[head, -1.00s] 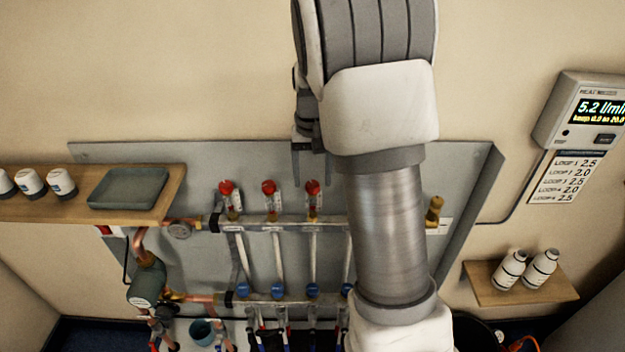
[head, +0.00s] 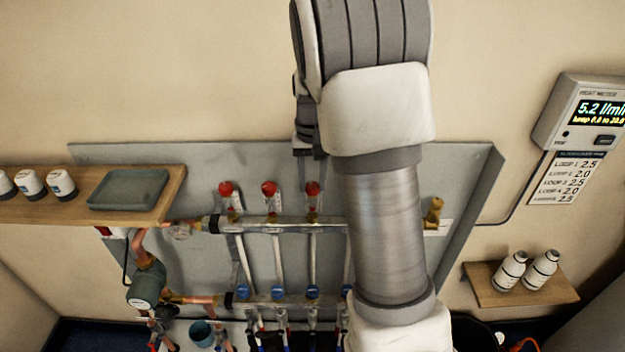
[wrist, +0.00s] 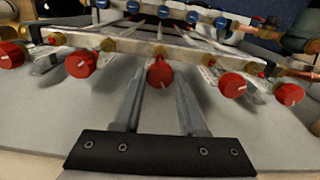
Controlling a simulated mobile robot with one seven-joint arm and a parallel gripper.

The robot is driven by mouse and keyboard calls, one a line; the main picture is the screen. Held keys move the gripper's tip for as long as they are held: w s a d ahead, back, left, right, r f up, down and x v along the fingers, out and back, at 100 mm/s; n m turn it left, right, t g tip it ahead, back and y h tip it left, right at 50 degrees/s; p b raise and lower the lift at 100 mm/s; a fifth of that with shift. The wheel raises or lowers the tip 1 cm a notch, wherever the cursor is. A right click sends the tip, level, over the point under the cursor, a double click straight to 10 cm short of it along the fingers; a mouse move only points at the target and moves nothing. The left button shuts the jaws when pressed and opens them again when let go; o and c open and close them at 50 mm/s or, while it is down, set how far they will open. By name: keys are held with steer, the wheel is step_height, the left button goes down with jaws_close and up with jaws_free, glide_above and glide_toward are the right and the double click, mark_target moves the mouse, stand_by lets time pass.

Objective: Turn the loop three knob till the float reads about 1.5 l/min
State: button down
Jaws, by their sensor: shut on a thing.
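The loop three knob (wrist: 160,74) is the red middle knob of the row in the wrist view; in the head view it is the third red knob (head: 313,187) from the left. My gripper (wrist: 160,84) is shut on it, with one finger on each side. In the head view my gripper (head: 311,160) reaches down to the knob from above. The float of loop three is too small to read. The wall meter (head: 596,112) shows 5.2 l/min; its lower line is hard to read.
Other red knobs stand close on both sides, such as one at left (wrist: 81,64) and one at right (wrist: 232,85). Blue caps (head: 243,291) line the lower bar. A shelf with a tray (head: 128,189) is at left, and a shelf with two bottles (head: 511,270) at right.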

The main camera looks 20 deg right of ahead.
mark_target(312, 185)
steer(key=shift+n, duration=1.4)
steer(key=shift+c, duration=2.3)
jaws_free()
steer(key=shift+r, duration=0.1)
step_height(312, 185, up, 17)
steer(key=p, duration=0.1)
steer(key=shift+r, duration=0.15)
